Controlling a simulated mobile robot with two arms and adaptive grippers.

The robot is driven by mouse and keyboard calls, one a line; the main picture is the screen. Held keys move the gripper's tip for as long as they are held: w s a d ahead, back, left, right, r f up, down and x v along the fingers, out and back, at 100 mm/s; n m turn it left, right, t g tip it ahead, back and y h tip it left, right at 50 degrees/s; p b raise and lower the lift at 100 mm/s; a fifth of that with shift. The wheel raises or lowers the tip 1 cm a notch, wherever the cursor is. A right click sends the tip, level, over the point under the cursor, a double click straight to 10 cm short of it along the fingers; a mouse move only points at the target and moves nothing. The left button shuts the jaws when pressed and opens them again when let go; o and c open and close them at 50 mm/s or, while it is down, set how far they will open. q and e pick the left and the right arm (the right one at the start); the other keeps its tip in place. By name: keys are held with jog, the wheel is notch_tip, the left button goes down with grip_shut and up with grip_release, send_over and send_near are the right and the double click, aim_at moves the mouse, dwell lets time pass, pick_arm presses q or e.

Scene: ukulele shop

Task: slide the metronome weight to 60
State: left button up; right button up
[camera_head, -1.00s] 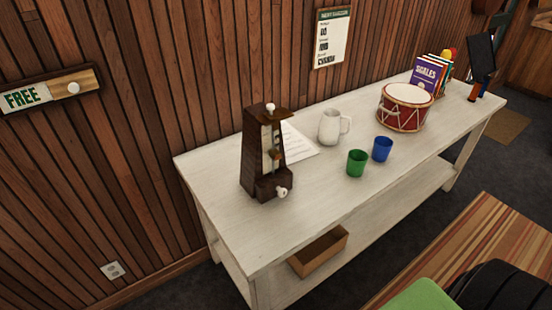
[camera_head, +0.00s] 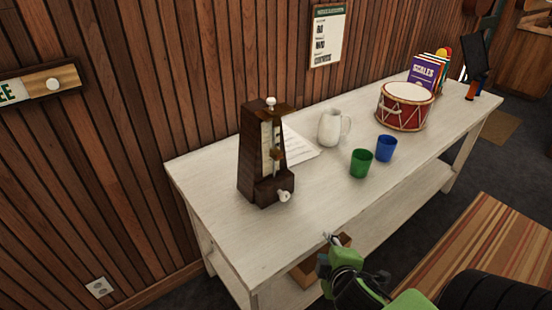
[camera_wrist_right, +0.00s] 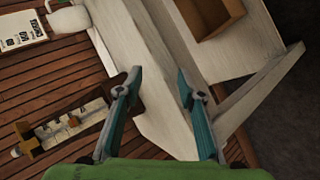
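The dark wooden metronome (camera_head: 252,165) stands upright on the white table, toward its left end. Its pale scale strip, with a small brownish weight (camera_head: 276,154) on the rod, faces the front right. I cannot read the numbers. The metronome also shows at the left of the right wrist view (camera_wrist_right: 45,134), turned on its side by the camera angle. My right gripper (camera_head: 331,239) is at the table's front edge, to the lower right of the metronome and apart from it. In the right wrist view its fingers (camera_wrist_right: 159,73) are spread and empty. My left gripper is out of view.
A paper sheet (camera_head: 298,147), white pitcher (camera_head: 330,128), green cup (camera_head: 361,164), blue cup (camera_head: 386,149) and red drum (camera_head: 404,107) are farther right on the table (camera_head: 225,225). A brown box (camera_wrist_right: 212,14) is on the lower shelf. The tabletop in front of the metronome is clear.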

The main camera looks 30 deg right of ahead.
jog(key=w+d+r+n+t+h, duration=0.1)
jog(key=w+d+r+n+t, duration=0.4)
jog(key=r+n, duration=0.35)
jog(key=n+t+y, duration=0.3)
jog(key=n+y, duration=0.5)
jog(key=n, duration=1.2)
send_near(280, 157)
jog(key=shift+m, duration=0.25)
jog(key=w+p, duration=0.1)
jog(key=w, duration=0.2)
jog(key=w+p, duration=0.1)
jog(key=w, duration=0.2)
jog(key=w+p, duration=0.1)
jog(key=w, duration=0.2)
jog(key=shift+a+f+p, duration=0.15)
jog(key=shift+a+p, duration=0.2)
jog(key=shift+p, duration=0.05)
jog(key=shift+w+a+f, duration=0.1)
jog(key=shift+w, duration=0.75)
grip_shut()
